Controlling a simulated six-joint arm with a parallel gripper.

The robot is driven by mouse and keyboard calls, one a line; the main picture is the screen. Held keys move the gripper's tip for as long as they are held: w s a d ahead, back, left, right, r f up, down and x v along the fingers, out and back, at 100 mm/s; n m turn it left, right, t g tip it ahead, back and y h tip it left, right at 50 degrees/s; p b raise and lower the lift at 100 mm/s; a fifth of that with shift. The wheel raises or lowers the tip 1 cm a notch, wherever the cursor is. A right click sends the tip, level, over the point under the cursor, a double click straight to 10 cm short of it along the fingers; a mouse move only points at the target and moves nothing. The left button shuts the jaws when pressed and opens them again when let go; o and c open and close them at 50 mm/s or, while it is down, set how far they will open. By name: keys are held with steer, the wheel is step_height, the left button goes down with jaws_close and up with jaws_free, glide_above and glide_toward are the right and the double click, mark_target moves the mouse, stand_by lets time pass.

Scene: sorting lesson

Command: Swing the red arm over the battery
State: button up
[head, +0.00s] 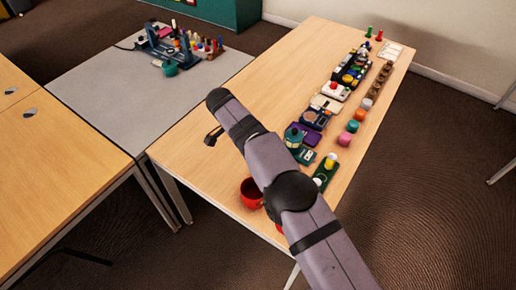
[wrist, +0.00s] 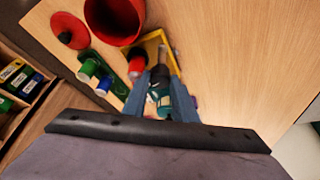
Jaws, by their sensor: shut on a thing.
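In the wrist view, my gripper (wrist: 162,82) has two blue fingers closed on a dark teal thing (wrist: 162,102) with a grey upper part. The fingers hide much of it, and I cannot tell what it is. A red-topped part (wrist: 137,64) stands just left of the fingertips, by a yellow frame (wrist: 173,54). I cannot clearly make out the red arm or the battery in either view. In the head view, my arm crosses the table and my gripper cannot be made out.
A red pot (head: 251,192) stands at the table's near end, also in the wrist view (wrist: 112,20). A red lid (wrist: 70,32) and a green board (wrist: 116,84) with coloured knobs lie near it. Several devices line the table's right side. The wooden table (head: 215,120) is clear at left.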

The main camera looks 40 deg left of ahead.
steer(key=o, duration=1)
steer(key=shift+o, duration=0.2)
steer(key=shift+r, duration=0.1)
steer(key=v, duration=0.7)
steer(key=shift+p, duration=0.4)
steer(key=shift+r, duration=0.1)
